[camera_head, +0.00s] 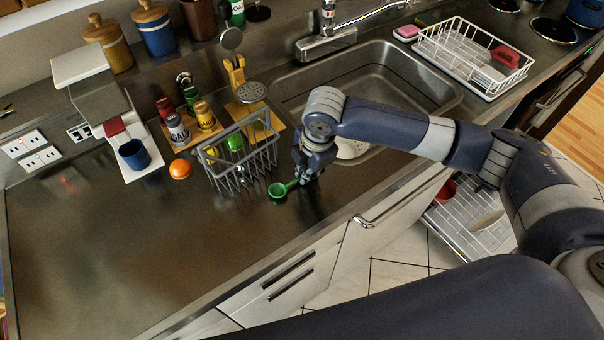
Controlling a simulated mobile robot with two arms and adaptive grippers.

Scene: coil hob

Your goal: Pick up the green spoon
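The green spoon (278,190) lies on the dark metal counter, in front of the wire rack. Its round bowl points left and its handle runs right, to the fingertips of my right gripper. My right gripper (303,178) comes in from the right and points down at the handle end, beside the rack. The fingers are small and dark here, so I cannot tell whether they are closed around the handle. My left gripper is not in view.
The wire rack (240,160) stands close to the left of my gripper, with jars and cans (204,115) behind it. An orange (180,169) and a blue cup (134,154) are further left. The sink (390,72) lies behind my arm. The front left counter is clear.

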